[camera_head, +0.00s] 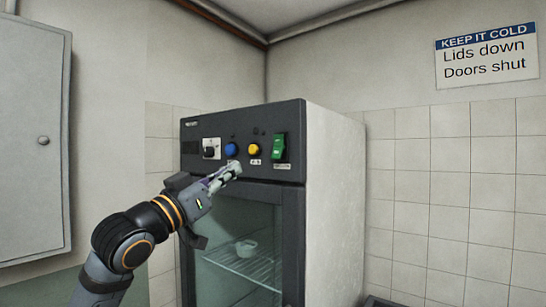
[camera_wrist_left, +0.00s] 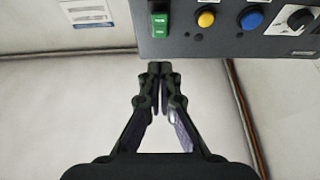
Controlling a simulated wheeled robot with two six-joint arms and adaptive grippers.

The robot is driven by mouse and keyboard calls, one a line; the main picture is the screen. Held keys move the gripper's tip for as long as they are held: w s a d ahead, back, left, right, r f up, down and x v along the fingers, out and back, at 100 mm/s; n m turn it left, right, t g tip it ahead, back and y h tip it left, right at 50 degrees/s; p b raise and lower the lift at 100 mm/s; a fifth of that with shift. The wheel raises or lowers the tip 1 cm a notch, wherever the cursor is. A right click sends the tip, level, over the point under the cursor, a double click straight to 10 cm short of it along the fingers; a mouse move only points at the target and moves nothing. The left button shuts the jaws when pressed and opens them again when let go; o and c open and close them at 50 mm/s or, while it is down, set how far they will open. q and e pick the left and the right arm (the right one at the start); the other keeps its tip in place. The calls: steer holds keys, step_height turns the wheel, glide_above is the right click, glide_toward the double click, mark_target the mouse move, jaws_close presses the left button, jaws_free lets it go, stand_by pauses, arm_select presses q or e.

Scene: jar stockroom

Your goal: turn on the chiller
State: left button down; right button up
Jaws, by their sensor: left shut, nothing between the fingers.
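The chiller (camera_head: 335,200) is a dark-fronted cabinet with a pale side and a glass door. Its top control panel (camera_head: 243,118) carries a green rocker switch (camera_head: 279,147), a yellow button (camera_head: 254,149), a blue button (camera_head: 231,149) and a knob (camera_head: 211,149). My left gripper (camera_head: 234,170) is shut and empty, just below the blue and yellow buttons in the head view. In the left wrist view its closed fingertips (camera_wrist_left: 160,68) point towards the panel, below the green switch (camera_wrist_left: 160,22) and apart from it. My right gripper is out of view.
A wire shelf (camera_head: 243,265) with a small pale item (camera_head: 246,247) shows behind the glass door. A grey wall cabinet (camera_head: 32,140) hangs at the left. A "Keep it cold" sign (camera_head: 487,56) is on the right wall. The space before the panel's right side looks clear.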

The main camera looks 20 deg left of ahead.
arm_select(q)
steer(key=shift+a, duration=0.1)
steer(key=p, duration=0.7)
glide_toward(276, 152)
step_height(276, 152, up, 4)
steer(key=w, duration=0.1)
steer(key=w+d+p, duration=0.1)
steer(key=w+f+p, duration=0.1)
steer(key=w, duration=0.1)
steer(key=shift+d, duration=0.4)
steer(key=shift+w+f, duration=0.4)
steer(key=shift+w, duration=0.1)
steer(key=shift+d, duration=0.1)
